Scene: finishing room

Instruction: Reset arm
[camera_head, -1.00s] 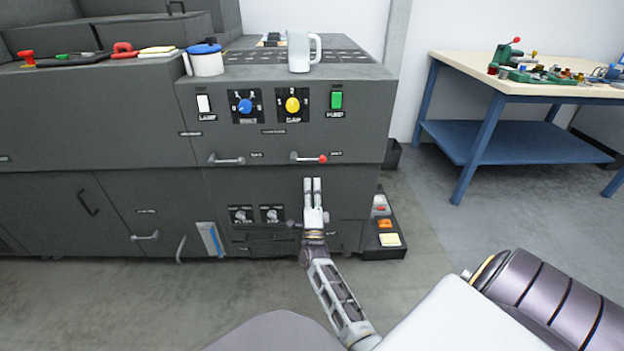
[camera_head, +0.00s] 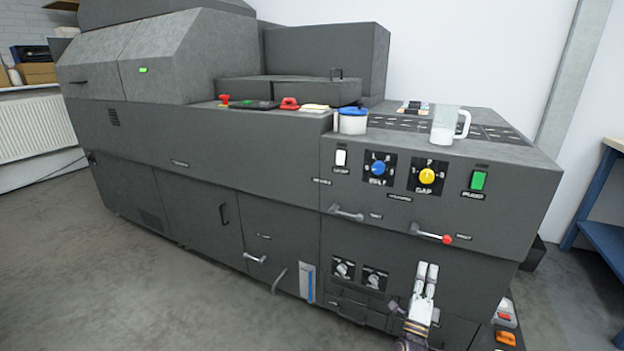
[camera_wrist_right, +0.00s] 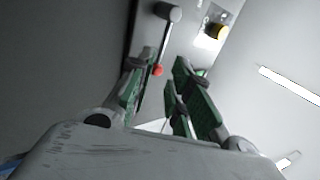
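My right gripper (camera_head: 427,266) points up in front of the grey machine's front face, just below the lever with the red knob (camera_head: 447,239). Its two pale fingers look empty in the head view. In the right wrist view the green-padded fingers (camera_wrist_right: 158,88) stand apart with a gap and nothing between them. The red knob (camera_wrist_right: 157,70) shows beyond that gap, apart from the pads as far as I can tell. My left gripper is in neither view.
The grey machine (camera_head: 215,155) fills most of the head view. A blue-legged table (camera_head: 597,197) is at the right edge. Bare floor (camera_head: 60,250) lies at left.

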